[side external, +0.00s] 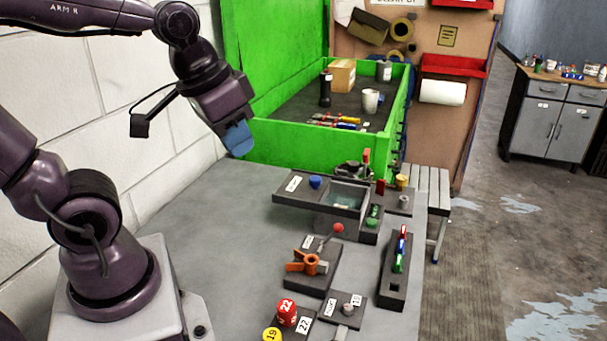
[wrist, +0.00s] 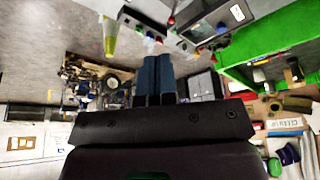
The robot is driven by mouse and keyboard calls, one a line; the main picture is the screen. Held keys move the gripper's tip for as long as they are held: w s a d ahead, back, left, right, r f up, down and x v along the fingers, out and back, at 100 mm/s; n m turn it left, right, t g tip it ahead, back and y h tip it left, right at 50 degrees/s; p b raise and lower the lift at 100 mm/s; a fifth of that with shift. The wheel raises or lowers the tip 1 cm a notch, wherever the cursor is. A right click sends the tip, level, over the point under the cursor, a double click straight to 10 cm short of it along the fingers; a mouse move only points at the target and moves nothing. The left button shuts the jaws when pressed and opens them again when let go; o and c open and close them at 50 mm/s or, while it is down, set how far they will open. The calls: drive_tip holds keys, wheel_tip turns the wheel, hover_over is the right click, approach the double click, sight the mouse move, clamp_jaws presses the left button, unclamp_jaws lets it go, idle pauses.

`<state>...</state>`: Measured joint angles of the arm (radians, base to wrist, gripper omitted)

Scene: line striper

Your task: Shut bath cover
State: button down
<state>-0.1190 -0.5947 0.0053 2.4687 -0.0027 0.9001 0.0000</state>
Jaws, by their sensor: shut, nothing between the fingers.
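The bath is a dark grey box on the grey table, with an open rectangular well (side external: 347,197) holding a pale grey-green surface. A flat dark cover plate (side external: 296,187) with a white label and a blue knob (side external: 315,182) lies to the left of the well, leaving the well exposed. In the wrist view, a dark box with a white label (wrist: 237,13), probably this bath, is at the top right. My gripper (side external: 238,140) is in the air above and left of the bath, apart from it. Its blue fingers (wrist: 157,78) are together and empty.
A green open-topped bin (side external: 270,142) with tools and bottles stands behind the bath. In front are an orange-handled valve block (side external: 308,263), a red-knobbed lever (side external: 337,228), a dark rack (side external: 395,275) and a red button numbered 22 (side external: 286,311). The table's left part is clear.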

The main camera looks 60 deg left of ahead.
drive_tip(key=w+a+f+n+g+h, duration=0.1)
drive_tip(key=w+a+f+n, duration=0.4)
drive_tip(key=a, duration=0.4)
drive_tip(key=w+a+f+n+g+h, duration=0.1)
drive_tip(key=w+a+f+n, duration=0.3)
drive_tip(key=a+n, duration=0.45)
drive_tip(key=w+a+f+n+g+h, duration=0.1)
drive_tip(key=w+a+f+n, duration=0.4)
drive_tip(key=a, duration=0.5)
drive_tip(key=n+t, duration=0.1)
drive_tip(key=n, duration=0.4)
approach(309, 186)
drive_tip(key=shift+h, duration=0.3)
drive_tip(key=f, duration=0.1)
drive_tip(key=s+a+f, duration=0.1)
drive_tip(key=a+f, duration=0.1)
drive_tip(key=f, duration=0.1)
drive_tip(key=shift+s+a, duration=0.25)
drive_tip(key=shift+s, duration=0.1)
drive_tip(key=w+d, duration=0.2)
drive_tip(key=shift+d+f, duration=0.3)
drive_tip(key=shift+f, duration=0.05)
drive_tip(key=shift+w+d, duration=0.25)
drive_tip(key=shift+d, duration=0.1)
